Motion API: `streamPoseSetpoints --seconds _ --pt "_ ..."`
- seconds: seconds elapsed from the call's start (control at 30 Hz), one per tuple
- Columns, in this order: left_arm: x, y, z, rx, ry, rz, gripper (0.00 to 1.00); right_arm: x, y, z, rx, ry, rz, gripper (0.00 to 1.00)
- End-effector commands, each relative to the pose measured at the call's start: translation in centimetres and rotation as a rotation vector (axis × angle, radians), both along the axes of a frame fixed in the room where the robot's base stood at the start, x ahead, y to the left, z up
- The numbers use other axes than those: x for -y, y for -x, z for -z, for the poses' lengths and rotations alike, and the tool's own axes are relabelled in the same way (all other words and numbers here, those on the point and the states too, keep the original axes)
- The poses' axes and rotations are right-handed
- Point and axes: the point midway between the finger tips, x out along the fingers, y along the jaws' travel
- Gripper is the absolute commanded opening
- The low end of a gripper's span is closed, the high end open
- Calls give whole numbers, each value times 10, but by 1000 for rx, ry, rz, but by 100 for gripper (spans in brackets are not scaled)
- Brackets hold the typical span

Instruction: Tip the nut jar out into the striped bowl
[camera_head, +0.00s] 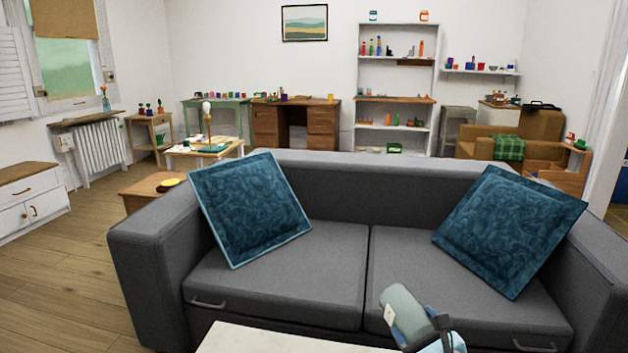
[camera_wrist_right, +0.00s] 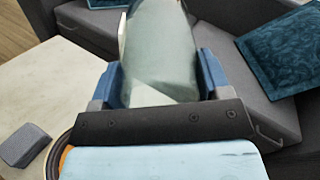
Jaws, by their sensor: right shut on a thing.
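A pale grey-green, translucent jar (camera_head: 402,308) is at the bottom of the head view, tilted, with a small white patch on its side. My right gripper (camera_head: 428,332) is shut on it. In the right wrist view the jar (camera_wrist_right: 158,50) sits between the two blue fingers of my right gripper (camera_wrist_right: 160,80). I cannot make out nuts inside it. My left gripper is in neither view.
A pale table top (camera_head: 285,340) lies at the bottom; the wrist view shows a grey block (camera_wrist_right: 25,146) on it. Beyond stands a grey sofa (camera_head: 310,260) with two teal cushions (camera_head: 250,210) (camera_head: 508,230). Shelves and desks line the back wall.

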Motion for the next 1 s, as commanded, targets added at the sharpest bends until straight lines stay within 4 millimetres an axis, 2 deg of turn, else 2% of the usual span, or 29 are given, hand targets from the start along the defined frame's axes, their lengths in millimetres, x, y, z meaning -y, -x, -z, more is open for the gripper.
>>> streamPoseSetpoints --seconds 0.03,0.27,0.53,1.0 --pt "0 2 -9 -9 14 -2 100 6 2 -11 -3 -7 50 41" --pt "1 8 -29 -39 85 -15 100 46 12 -42 0 -1 296 40" --pt "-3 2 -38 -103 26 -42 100 44 22 -82 3 -1 284 40" --pt "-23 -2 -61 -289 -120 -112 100 43 55 -191 2 -3 281 41"
